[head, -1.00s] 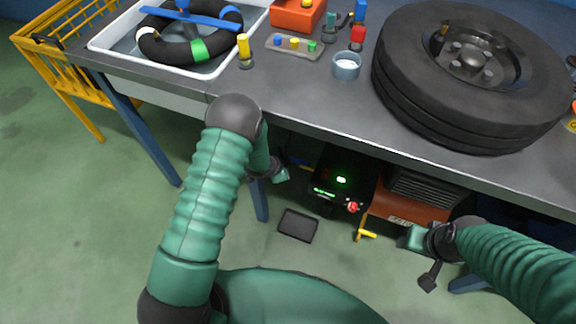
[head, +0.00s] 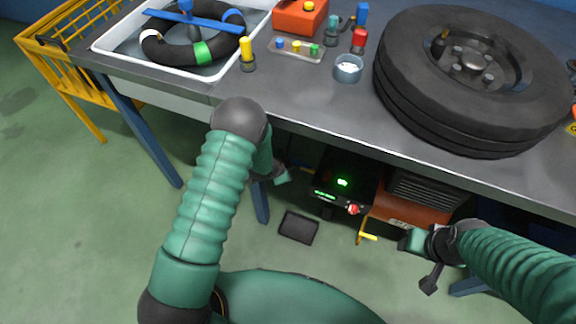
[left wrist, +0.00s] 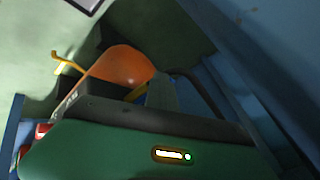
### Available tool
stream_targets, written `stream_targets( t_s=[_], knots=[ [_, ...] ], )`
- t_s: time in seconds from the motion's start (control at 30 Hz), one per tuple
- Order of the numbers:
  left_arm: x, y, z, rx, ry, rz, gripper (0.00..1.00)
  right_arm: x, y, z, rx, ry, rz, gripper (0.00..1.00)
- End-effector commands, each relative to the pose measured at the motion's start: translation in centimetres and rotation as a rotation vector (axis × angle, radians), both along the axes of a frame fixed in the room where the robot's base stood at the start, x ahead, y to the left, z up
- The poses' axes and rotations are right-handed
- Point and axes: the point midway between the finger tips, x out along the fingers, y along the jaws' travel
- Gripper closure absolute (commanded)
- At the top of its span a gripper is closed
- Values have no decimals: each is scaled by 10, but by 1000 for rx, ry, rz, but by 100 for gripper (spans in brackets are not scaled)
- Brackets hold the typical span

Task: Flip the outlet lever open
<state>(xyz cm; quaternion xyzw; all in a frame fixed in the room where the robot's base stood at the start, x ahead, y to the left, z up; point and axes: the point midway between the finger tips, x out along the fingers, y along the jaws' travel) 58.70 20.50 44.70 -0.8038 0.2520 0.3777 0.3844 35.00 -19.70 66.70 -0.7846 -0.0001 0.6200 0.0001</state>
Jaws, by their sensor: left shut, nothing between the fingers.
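A yellow lever (head: 367,237) sticks out low at the front of the orange machine (head: 400,208) under the workbench. The lever also shows at the upper left of the left wrist view (left wrist: 65,64), beside the rounded orange tank (left wrist: 125,66). My left gripper (head: 282,176) is under the bench's front edge, left of the black box and apart from the lever. It is shut and empty, partly hidden by my forearm. My right gripper (head: 410,240) is just right of the lever; its fingers are too unclear to tell open from shut.
A black box (head: 345,180) with green lights and a red knob (head: 353,209) stands left of the orange machine. The workbench (head: 300,105) overhangs both and carries a tyre (head: 475,70). A bench leg (head: 260,202) and a dark floor pad (head: 299,227) are near my left gripper.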

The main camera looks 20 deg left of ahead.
Motion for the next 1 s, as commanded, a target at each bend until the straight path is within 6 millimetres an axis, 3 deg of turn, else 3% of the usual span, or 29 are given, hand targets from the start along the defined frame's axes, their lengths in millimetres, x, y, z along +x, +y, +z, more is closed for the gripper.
stream_targets(
  t_s=[0.03, 0.27, 0.7, 0.83, 1.0],
  knots=[
    [5, -10, 3, -7, -15, -12, 100, 0, 0, -1, 0, 0, 0, 49],
    [0, -16, 12, -12, -17, -19, 100, 0, 0, 5, 0, 0, 0, 49],
    [-73, 10, 106, -3, -7, 2, 100, 0, 0, 49, 0, 0, 0, 49],
    [-90, 15, 126, -1, -6, 2, 100, 0, 0, 56, 0, 0, 0, 49],
    [-100, 18, 136, -1, -3, 4, 100, 0, 0, 59, 0, 0, 0, 49]
  ],
)
